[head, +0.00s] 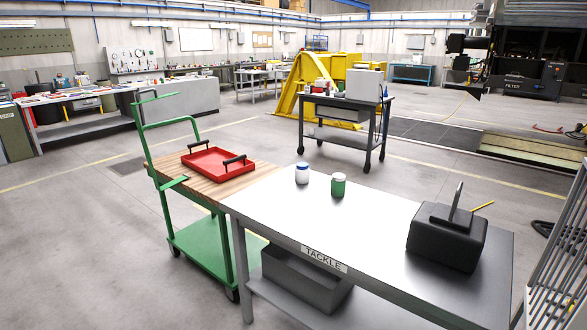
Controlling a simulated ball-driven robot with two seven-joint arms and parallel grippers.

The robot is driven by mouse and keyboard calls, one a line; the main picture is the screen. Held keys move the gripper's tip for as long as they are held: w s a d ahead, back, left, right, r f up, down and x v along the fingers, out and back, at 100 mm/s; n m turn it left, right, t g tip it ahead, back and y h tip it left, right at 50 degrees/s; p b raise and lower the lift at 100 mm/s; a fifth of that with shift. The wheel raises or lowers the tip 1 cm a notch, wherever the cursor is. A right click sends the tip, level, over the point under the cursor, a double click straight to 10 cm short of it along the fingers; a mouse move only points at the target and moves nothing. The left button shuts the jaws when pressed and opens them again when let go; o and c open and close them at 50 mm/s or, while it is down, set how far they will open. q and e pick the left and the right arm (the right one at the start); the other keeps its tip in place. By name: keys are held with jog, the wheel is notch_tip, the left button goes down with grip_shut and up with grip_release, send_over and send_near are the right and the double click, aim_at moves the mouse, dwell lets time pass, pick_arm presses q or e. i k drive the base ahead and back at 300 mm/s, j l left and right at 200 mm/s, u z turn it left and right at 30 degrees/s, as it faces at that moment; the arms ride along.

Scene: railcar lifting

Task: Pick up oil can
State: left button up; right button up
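No can with a spout is clear to me, so I cannot tell which thing is the oil can. A small green container with a white lid (338,185) stands upright on the grey metal table (290,218). A white container with a blue lid (302,173) stands just left of it, apart from it. Small red and white items (320,86) stand on a dark cart farther back, too small to make out. Neither of my grippers is in view.
A black box (446,243) with a flat upright piece sits on the table's right part. A red tray with black handles (217,162) lies on a green cart with a wooden top (255,176), at the table's left end. A metal rack (560,265) stands at right.

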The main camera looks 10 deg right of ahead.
aim_at(302, 176)
jog(key=i+j+z, duration=0.2)
jog(key=z, duration=0.25)
jog(key=i+j+z, duration=0.6)
jog(key=j+z, duration=0.15)
jog(key=z, duration=0.2)
